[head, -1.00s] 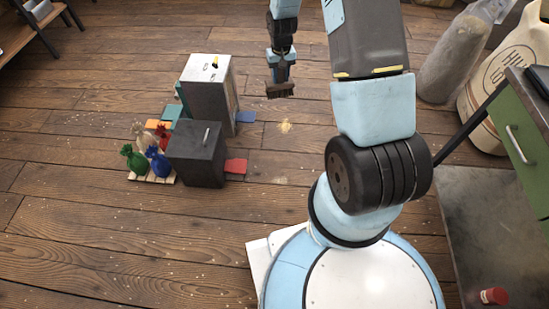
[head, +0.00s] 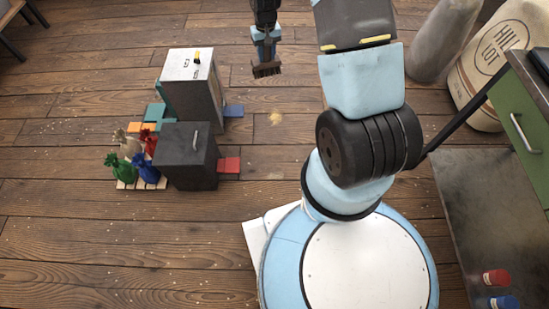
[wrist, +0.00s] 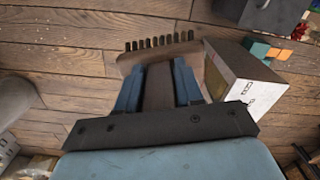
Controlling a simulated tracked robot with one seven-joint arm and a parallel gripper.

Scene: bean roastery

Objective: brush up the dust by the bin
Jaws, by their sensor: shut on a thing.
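My gripper (head: 265,42) is shut on a brush (head: 267,70) with a dark bristled head; in the wrist view the blue fingers (wrist: 158,88) grip its brown handle, and the bristles (wrist: 160,42) point away from my wrist. A small pale-tan dust patch (head: 275,117) lies on the floorboards. In the head view the brush is above this patch in the picture, apart from it. A dark grey box with a handle (head: 187,150) and a taller metal-topped box (head: 193,85) stand left of the dust. I cannot tell which is the bin.
Small tied sacks (head: 135,160) in several colours stand on a pallet left of the boxes. Red (head: 229,165) and blue (head: 233,110) flat pieces lie right of the boxes. A large sack (head: 490,70) and a green cabinet (head: 520,125) are at right. Floor around the dust is open.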

